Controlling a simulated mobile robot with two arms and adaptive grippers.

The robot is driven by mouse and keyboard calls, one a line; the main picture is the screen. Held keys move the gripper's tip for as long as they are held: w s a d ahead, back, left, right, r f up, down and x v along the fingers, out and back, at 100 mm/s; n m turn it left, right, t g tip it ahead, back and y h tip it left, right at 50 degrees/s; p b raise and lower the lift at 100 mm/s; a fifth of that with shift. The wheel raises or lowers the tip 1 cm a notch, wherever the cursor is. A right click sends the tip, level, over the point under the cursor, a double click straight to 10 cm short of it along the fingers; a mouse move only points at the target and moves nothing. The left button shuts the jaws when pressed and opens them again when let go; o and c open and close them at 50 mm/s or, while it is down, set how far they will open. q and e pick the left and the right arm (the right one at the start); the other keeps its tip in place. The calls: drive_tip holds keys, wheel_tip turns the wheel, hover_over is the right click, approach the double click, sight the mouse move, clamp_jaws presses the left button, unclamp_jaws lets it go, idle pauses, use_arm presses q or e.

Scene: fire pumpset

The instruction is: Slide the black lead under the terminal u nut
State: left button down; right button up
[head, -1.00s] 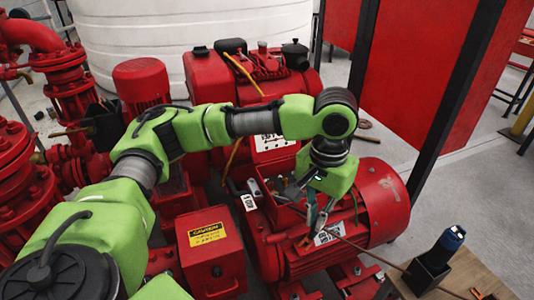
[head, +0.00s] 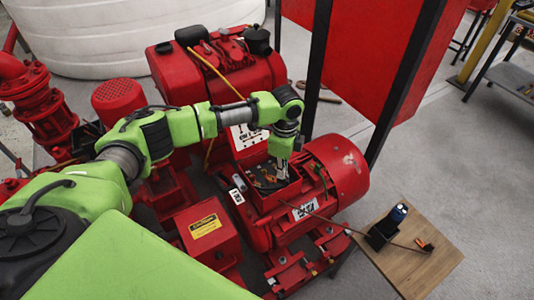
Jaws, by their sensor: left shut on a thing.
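My left gripper (head: 282,176) points down at the open terminal box (head: 292,190) on top of the red motor (head: 340,168). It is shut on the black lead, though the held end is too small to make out. The dark lead (head: 345,227) runs from the box side past a white label to the small table at the right. Several small fittings show inside the box, but I cannot pick out the u nut. My right gripper is not in view.
A wooden table (head: 405,270) at the lower right bears a black holder with a blue-topped tool (head: 397,214) and an orange item (head: 425,244). A red box with a yellow caution label (head: 205,226) stands left of the motor. A red panel (head: 395,50) stands behind.

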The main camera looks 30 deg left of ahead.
sight(258, 185)
use_arm(q)
drive_tip(key=a+m+p, duration=0.1)
drive_tip(key=m+p, duration=0.1)
drive_tip(key=a+f+m+p, duration=0.1)
drive_tip(key=a+m+p, duration=0.1)
drive_tip(key=m, duration=0.1)
drive_tip(key=s+a+m+p, duration=0.1)
drive_tip(key=m+p, duration=0.1)
drive_tip(key=p, duration=0.1)
drive_tip(key=shift+a+f, duration=0.2)
drive_tip(key=shift+a, duration=0.15)
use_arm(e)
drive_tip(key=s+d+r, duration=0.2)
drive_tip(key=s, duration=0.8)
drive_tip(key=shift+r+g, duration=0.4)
use_arm(q)
drive_tip(key=shift+w, duration=0.1)
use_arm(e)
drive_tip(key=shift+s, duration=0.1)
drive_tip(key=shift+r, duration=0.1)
